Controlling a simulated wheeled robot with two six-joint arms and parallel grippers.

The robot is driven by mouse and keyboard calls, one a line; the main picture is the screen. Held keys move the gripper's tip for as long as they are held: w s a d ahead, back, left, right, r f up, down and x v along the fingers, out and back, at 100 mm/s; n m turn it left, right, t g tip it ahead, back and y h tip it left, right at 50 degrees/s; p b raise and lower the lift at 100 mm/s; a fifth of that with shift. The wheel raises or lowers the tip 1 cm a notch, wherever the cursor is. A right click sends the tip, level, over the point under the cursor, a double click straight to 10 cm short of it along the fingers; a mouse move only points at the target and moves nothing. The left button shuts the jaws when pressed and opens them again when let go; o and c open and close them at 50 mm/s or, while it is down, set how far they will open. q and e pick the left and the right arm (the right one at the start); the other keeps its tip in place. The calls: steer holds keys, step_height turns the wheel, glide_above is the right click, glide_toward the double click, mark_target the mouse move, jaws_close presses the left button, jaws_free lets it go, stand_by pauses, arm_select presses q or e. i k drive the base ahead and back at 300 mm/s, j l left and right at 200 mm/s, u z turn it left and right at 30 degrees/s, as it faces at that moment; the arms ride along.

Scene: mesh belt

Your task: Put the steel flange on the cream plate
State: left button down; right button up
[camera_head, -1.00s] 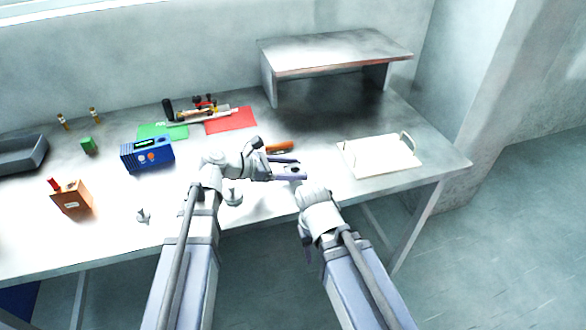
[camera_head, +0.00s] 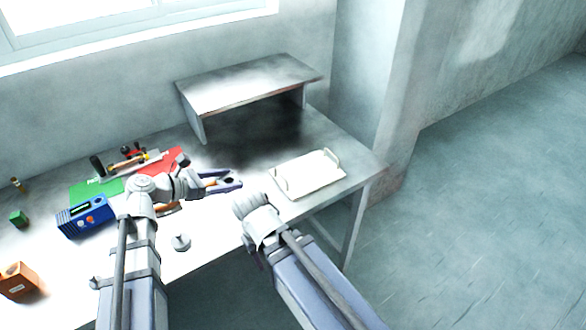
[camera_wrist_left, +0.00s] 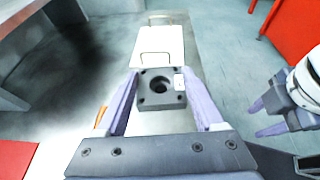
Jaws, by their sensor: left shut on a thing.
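The steel flange (camera_wrist_left: 161,90) is a dark grey square block with a round centre hole, corner holes and a small white label. My left gripper (camera_head: 232,182) is shut on it, and the left wrist view shows the flange between its two lilac fingers (camera_wrist_left: 160,98). The cream plate (camera_head: 308,174) is a flat rectangle with a handle at each end, lying empty on the table's right end. It shows beyond the flange in the left wrist view (camera_wrist_left: 160,43). My right gripper (camera_wrist_left: 262,117) is empty, its fingers apart; in the head view its fingers are hidden.
A grey raised shelf (camera_head: 250,84) stands at the back. A blue box (camera_head: 85,216), a green mat (camera_head: 97,190), a red mat (camera_head: 163,161) and an orange-brown box (camera_head: 18,281) are to the left. Table between the left gripper and the plate is clear.

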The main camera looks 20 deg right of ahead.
mark_target(295, 177)
steer(key=i+l+u, duration=0.2)
steer(key=l, duration=0.95)
steer(key=l+u, duration=0.2)
steer(key=l, duration=0.9)
steer(key=k+l+u, duration=0.15)
steer(key=l, duration=1)
steer(key=l+u, duration=0.2)
steer(key=l, duration=1)
